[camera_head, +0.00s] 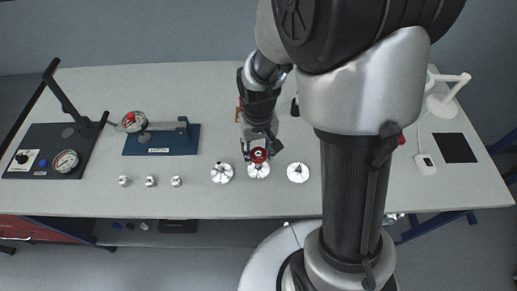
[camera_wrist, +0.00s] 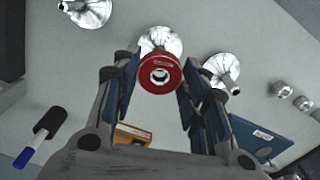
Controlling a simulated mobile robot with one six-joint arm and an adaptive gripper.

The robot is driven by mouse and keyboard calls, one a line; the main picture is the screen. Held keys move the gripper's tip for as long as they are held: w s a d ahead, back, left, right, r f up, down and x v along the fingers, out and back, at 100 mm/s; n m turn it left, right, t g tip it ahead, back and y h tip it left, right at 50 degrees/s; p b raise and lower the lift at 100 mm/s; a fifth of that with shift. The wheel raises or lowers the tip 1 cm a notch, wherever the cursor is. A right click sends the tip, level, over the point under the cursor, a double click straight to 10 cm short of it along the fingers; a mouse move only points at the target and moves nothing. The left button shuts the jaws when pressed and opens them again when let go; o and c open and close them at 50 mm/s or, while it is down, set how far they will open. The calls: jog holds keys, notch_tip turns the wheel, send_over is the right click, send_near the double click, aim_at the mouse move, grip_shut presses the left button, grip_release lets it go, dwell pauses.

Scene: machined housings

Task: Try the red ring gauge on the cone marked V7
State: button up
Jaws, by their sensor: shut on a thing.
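My gripper (camera_head: 259,150) is shut on the red ring gauge (camera_head: 259,155), which sits between the two fingers in the wrist view (camera_wrist: 160,87). Three silver cones on round flanged bases stand in a row on the table: a left cone (camera_head: 221,175), a middle cone (camera_head: 258,173) and a right cone (camera_head: 297,173). The ring is over or just in front of the middle cone, whose base shows behind it in the wrist view (camera_wrist: 160,38). I cannot tell whether the ring is around its tip. No V7 mark is legible.
Several small silver cylinders (camera_head: 150,181) stand left of the cones. A blue base with a dial gauge (camera_head: 134,121) and a dark gauge stand (camera_head: 66,161) are further left. An orange box (camera_wrist: 132,134) and a marker (camera_wrist: 40,135) lie behind the gripper. A white lamp (camera_head: 440,106) stands at right.

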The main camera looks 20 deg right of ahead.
jog(key=shift+f+b, duration=0.5)
jog(key=shift+f, duration=0.2)
jog(key=shift+r, duration=0.15)
dwell(2.4)
jog(key=shift+r+p, duration=1.6)
jog(key=shift+r, duration=0.15)
jog(key=shift+f, duration=0.2)
jog(key=shift+f+b, duration=0.9)
jog(key=shift+f, duration=0.1)
jog(key=shift+f+b, duration=0.35)
jog(key=shift+f, duration=0.3)
dwell(1.2)
